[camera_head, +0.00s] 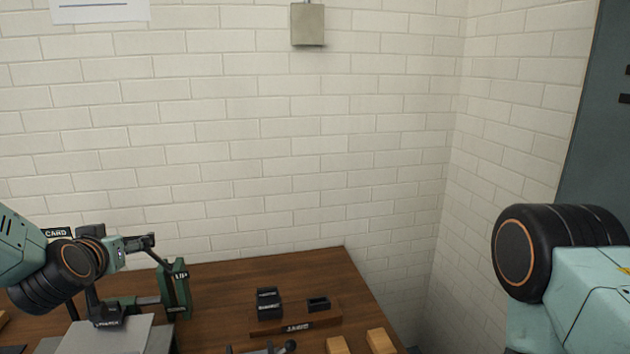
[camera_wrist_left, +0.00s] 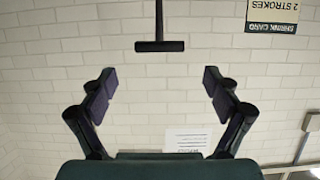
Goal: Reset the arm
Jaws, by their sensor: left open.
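My left gripper (camera_wrist_left: 160,78) is open and empty in the left wrist view, its two dark fingers wide apart against the white brick wall. My left arm (camera_head: 62,272) comes in from the left in the head view, over the left part of the wooden table (camera_head: 225,282). There, its fingers are hard to tell from the dark and green equipment behind. My right arm (camera_head: 560,255) shows at the right edge, raised beside the table. Its gripper is out of view.
A green stand (camera_head: 178,288) is close to my left wrist. A dark block (camera_head: 268,303) and a wooden holder (camera_head: 300,327) sit on the table, with wooden blocks (camera_head: 380,341) at its front. A dark T-shaped bar (camera_wrist_left: 160,46) shows beyond my left fingers.

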